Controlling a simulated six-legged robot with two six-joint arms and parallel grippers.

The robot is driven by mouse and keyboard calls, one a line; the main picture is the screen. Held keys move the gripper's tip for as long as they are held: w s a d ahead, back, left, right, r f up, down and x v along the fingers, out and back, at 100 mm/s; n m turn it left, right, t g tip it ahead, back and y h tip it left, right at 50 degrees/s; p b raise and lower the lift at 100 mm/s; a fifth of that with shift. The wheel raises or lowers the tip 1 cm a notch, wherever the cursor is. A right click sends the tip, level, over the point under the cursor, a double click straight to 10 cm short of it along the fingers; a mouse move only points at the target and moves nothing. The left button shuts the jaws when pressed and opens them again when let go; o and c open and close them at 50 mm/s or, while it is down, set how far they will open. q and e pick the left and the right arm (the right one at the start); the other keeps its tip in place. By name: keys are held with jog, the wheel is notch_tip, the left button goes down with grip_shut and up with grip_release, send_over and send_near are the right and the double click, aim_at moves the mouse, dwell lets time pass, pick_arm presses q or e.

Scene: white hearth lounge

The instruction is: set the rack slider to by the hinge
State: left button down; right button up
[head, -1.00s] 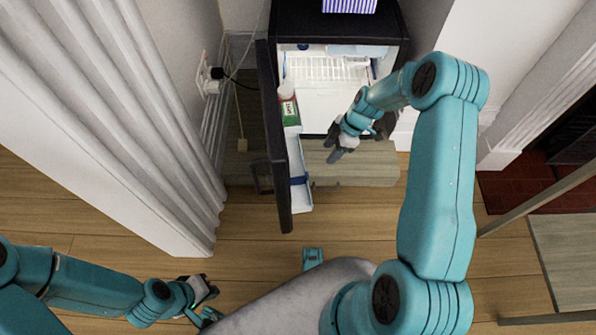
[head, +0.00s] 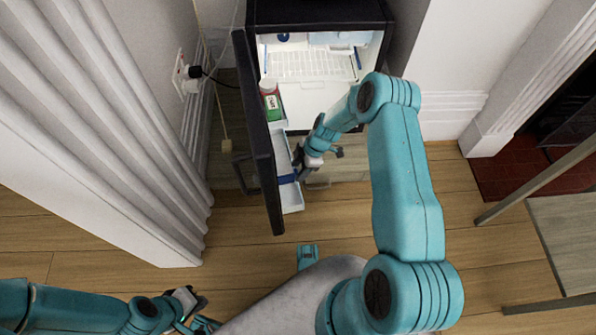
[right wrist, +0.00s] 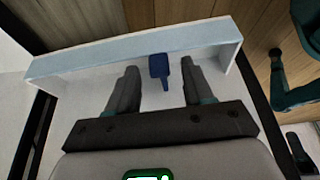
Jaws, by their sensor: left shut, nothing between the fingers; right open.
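The blue rack slider (head: 288,179) sits on the white door rack (head: 291,200) of the open mini fridge. In the right wrist view the slider (right wrist: 160,68) stands at the rack's long front wall (right wrist: 140,48). My right gripper (head: 304,168) is open at the door rack. Its two fingers (right wrist: 159,82) lie on either side of the slider, with a visible gap to each side. My left gripper (head: 192,308) is shut and empty, low at the left, far from the fridge. The hinge itself is not clearly seen.
The dark fridge door (head: 262,150) stands open towards me. A green-labelled container (head: 272,104) is in the door's upper part. A white shelf (head: 310,95) is inside the fridge. A ribbed white curtain (head: 110,120) is at left. A table (head: 565,235) is at right.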

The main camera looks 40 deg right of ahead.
jog(key=shift+w+a+f, duration=0.15)
jog(key=shift+a+f, duration=0.05)
jog(key=shift+f, duration=0.35)
grip_shut()
